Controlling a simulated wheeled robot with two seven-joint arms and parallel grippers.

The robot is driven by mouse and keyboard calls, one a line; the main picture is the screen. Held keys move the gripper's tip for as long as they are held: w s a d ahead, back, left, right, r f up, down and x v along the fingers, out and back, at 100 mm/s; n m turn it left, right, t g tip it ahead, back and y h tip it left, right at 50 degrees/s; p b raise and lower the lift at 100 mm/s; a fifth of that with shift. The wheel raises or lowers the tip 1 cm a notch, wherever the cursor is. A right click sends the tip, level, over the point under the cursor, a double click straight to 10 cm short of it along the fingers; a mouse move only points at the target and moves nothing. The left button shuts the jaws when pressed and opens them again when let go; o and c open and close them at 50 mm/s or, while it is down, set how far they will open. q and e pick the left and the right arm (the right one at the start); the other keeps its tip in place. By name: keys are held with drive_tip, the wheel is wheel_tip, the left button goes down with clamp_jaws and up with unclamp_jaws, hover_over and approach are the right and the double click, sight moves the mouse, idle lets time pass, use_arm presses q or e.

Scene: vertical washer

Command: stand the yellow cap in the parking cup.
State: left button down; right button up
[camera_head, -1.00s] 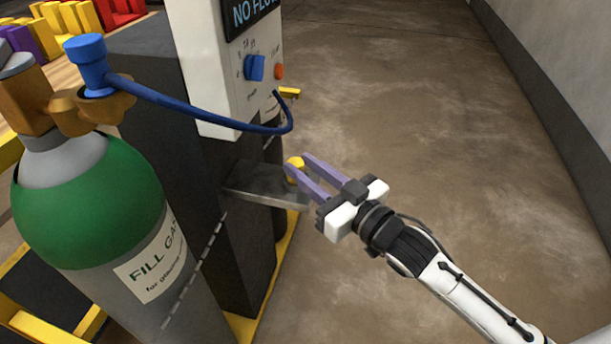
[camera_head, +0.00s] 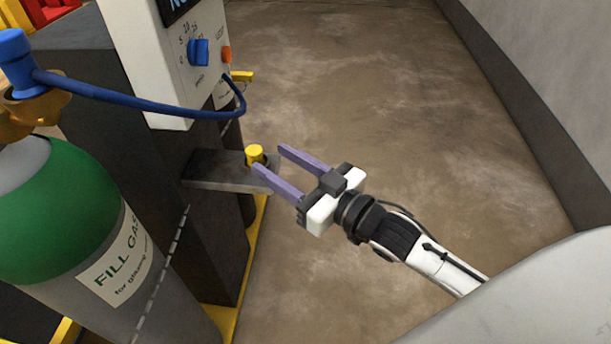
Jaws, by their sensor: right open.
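The yellow cap (camera_head: 254,152) stands upright at the outer end of a grey shelf (camera_head: 215,171) that juts from the dark cabinet. A dark ring shows around its lower part; it looks like the parking cup (camera_head: 256,164), mostly hidden by the cap and a finger. My right gripper (camera_head: 269,159) is open, with two purple fingers pointing at the cap. The fingertips are just right of the cap, and no finger grips it. My left gripper is not in view.
A green and grey gas cylinder (camera_head: 62,215) stands at the left. The concrete floor to the right is clear, up to a grey wall (camera_head: 540,80).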

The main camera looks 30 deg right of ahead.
drive_tip(key=v, duration=0.7)
use_arm(q)
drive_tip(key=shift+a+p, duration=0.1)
drive_tip(key=shift+p, duration=0.2)
use_arm(e)
drive_tip(key=s+a+f+g+h, duration=0.1)
drive_tip(key=s+f, duration=0.3)
drive_tip(key=f, duration=0.4)
drive_tip(key=s+a+f+m+g+h, duration=0.1)
drive_tip(key=s+f+g, duration=0.3)
drive_tip(key=f, duration=0.4)
drive_tip(key=s+a+f+m+g+h, duration=0.1)
drive_tip(key=s+a+f+g, duration=0.1)
drive_tip(key=s+f, duration=0.3)
wheel_tip(320, 180, down, 3)
drive_tip(key=shift+s+a+r+g+h, duration=0.1)
drive_tip(key=shift+s+a+g+h, duration=0.25)
drive_tip(key=shift+a, duration=0.3)
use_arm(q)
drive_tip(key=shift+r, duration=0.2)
use_arm(e)
drive_tip(key=shift+r, duration=0.1)
use_arm(q)
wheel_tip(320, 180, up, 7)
drive_tip(key=p, duration=1.1)
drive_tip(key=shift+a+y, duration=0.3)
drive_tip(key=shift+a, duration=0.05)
use_arm(e)
wheel_tip(320, 180, up, 7)
drive_tip(key=shift+d, duration=0.4)
